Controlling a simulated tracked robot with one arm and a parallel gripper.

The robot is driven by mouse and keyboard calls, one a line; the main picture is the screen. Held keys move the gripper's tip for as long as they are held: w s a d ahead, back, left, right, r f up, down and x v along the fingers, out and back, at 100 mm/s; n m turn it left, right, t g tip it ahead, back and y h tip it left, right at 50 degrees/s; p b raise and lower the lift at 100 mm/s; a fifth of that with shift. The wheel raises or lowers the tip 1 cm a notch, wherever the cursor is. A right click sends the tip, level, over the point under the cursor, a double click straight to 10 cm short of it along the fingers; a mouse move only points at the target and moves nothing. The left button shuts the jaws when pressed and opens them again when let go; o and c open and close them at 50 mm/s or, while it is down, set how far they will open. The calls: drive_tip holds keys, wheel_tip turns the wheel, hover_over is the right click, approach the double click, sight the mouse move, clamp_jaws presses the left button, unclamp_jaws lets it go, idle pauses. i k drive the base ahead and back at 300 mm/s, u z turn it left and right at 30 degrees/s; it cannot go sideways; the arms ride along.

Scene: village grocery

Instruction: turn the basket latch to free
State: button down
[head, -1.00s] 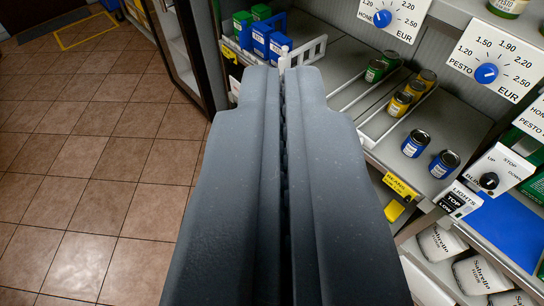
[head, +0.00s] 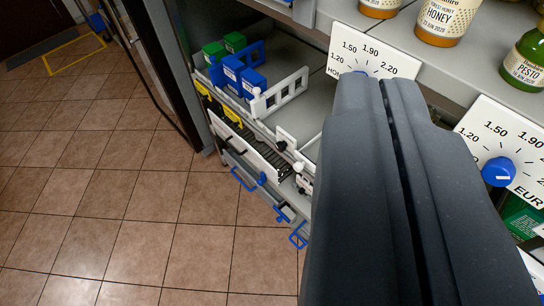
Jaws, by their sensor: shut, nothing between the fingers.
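My gripper (head: 378,82) is shut and empty. It fills the right half of the view, and its tips overlap the lower edge of the honey price dial card (head: 376,45) in the picture. I cannot make out a thing that is clearly the basket latch. Small black knobs on white plates (head: 281,146) sit at the shelf front left of my gripper, and blue loop handles (head: 298,238) are below them. Part of this shelf front is hidden behind my gripper.
The pesto dial (head: 498,172) is right of my gripper. Honey jars (head: 446,20) and a green pesto jar (head: 528,62) stand above. The tiled floor (head: 130,200) at left is clear.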

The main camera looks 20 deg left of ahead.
sight(260, 182)
drive_tip(key=u, duration=0.15)
drive_tip(key=i, duration=1)
drive_tip(key=u, duration=0.45)
